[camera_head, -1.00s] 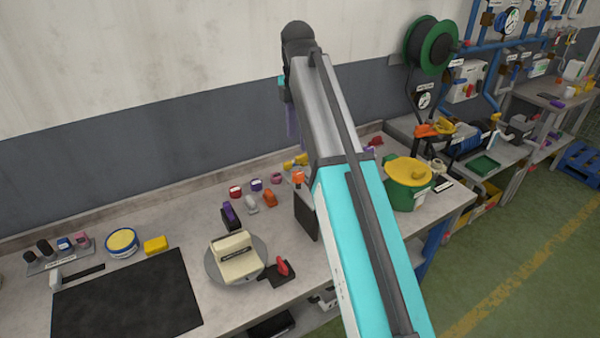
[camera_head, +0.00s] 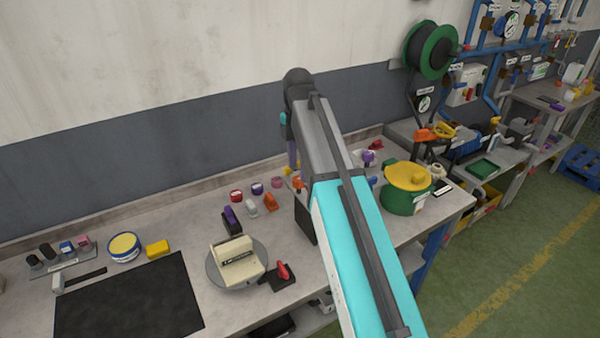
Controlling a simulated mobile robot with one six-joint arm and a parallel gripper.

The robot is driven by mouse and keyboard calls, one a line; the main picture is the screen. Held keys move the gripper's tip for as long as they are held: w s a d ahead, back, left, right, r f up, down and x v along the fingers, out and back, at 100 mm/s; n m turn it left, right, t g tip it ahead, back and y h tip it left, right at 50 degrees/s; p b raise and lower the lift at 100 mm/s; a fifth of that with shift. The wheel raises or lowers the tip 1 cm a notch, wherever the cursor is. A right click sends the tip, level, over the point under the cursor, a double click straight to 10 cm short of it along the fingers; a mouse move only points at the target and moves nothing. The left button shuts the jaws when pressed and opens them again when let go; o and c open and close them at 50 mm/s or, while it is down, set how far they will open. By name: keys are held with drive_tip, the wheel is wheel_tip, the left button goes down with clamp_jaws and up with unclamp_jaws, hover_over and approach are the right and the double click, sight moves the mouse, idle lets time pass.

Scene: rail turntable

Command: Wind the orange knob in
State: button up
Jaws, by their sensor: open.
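A small orange knob (camera_head: 298,183) shows at the top of an upright dark plate (camera_head: 304,218) on the bench, just left of my arm. Another orange piece (camera_head: 270,202) stands farther left; I cannot tell for sure which one the task names. My arm rises from the bottom of the view to a dark elbow, and a narrow grey-purple part of it hangs down behind toward the bench. My gripper is hidden behind the arm, so its distance to the knob cannot be seen. The right side of the dark plate is also hidden.
A cream block (camera_head: 236,261) sits on a round grey turntable (camera_head: 216,278), beside a red-handled switch (camera_head: 282,271). A green pot with a yellow lid (camera_head: 407,176) stands right of my arm. Several small knobs line the bench back. A black mat (camera_head: 130,300) lies clear at left.

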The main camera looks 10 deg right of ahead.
sight(299, 178)
drive_tip(key=shift+f+p, duration=0.55)
drive_tip(key=shift+f, duration=1.3)
drive_tip(key=shift+c, duration=0.2)
drive_tip(key=c, duration=1)
